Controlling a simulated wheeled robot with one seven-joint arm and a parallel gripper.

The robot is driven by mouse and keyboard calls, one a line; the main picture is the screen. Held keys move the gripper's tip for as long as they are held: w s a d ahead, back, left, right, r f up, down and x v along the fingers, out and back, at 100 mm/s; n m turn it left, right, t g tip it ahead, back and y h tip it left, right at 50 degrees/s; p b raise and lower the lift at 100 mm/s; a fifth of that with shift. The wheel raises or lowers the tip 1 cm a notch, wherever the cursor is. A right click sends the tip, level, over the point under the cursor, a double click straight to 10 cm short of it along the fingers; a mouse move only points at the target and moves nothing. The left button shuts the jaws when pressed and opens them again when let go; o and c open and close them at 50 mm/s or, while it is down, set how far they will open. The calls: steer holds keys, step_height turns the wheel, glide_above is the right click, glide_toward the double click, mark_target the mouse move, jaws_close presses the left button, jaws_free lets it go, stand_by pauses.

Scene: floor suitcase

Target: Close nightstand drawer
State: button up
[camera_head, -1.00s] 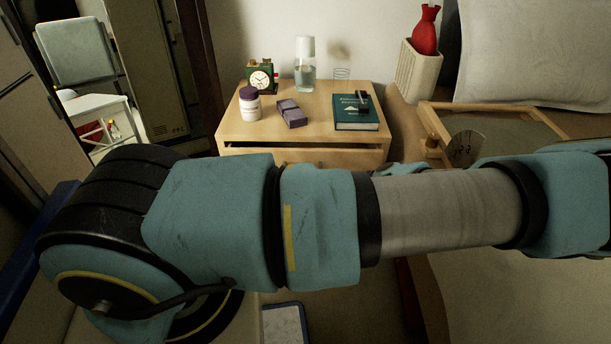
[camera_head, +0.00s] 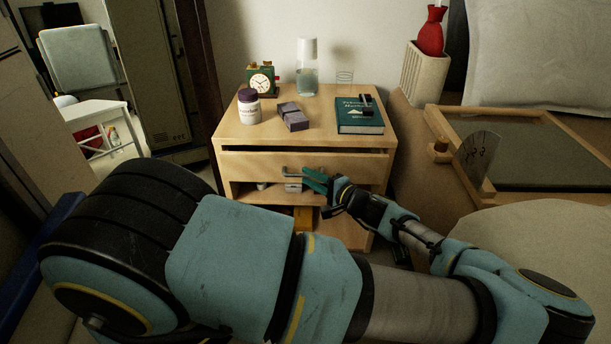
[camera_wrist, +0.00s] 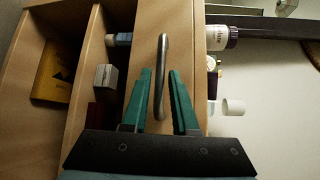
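The wooden nightstand (camera_head: 228,130) stands against the wall in the head view. Its top drawer (camera_head: 250,165) is partly open, with a dark gap above its front. The drawer's metal handle (camera_head: 291,171) is at the middle of the front, and in the wrist view the handle (camera_wrist: 160,78) stands upright in the picture. My gripper (camera_head: 310,180) is in front of the drawer at the handle. In the wrist view my gripper (camera_wrist: 162,85) has its two green fingers apart, one on each side of the handle. I see no clear contact between fingers and handle.
On the nightstand are a green clock (camera_head: 262,80), a pill bottle (camera_head: 249,106), a glass bottle (camera_head: 307,68), a purple box (camera_head: 293,116) and a green book (camera_head: 359,115). An open shelf below holds small items. A bed with a wooden tray (camera_head: 484,193) is at right.

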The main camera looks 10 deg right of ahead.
steer(key=shift+x, duration=1.1)
jaws_close()
steer(key=shift+d, duration=0.1)
stand_by(0.6)
